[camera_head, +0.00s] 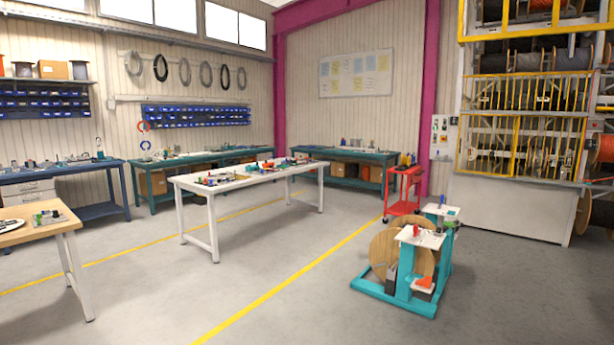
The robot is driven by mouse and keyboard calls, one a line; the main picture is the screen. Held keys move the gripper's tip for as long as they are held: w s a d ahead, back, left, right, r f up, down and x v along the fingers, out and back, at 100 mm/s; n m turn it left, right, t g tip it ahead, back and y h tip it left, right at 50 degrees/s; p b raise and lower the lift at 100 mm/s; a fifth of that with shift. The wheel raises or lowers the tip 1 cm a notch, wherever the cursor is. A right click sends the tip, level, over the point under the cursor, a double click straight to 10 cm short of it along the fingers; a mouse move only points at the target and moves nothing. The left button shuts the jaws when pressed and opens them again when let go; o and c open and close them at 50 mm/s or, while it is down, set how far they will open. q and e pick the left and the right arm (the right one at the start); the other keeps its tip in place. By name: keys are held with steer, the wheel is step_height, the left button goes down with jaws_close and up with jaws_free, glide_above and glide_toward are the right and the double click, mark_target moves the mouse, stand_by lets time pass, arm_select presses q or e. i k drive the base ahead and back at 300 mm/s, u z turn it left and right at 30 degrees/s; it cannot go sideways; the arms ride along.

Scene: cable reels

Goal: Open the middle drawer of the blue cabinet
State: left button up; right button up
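No blue cabinet can be made out clearly in the head view. At the far left a blue workbench (104,210) stands against the wall. Under its top is a light grey unit with drawers (28,188), partly cut off by the picture's left edge. Its drawer fronts look closed, though it is small and far away. Neither of my grippers is in view.
A wooden-topped table (20,235) stands at the near left, a white table (250,178) in the middle. A turquoise reel stand (407,270) and red cart (402,192) are at right, before a yellow-railed reel rack (525,95). Grey floor (140,290) is clear between them.

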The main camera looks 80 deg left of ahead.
mark_target(23, 198)
steer(key=u, duration=3.9)
steer(key=i, duration=8.5)
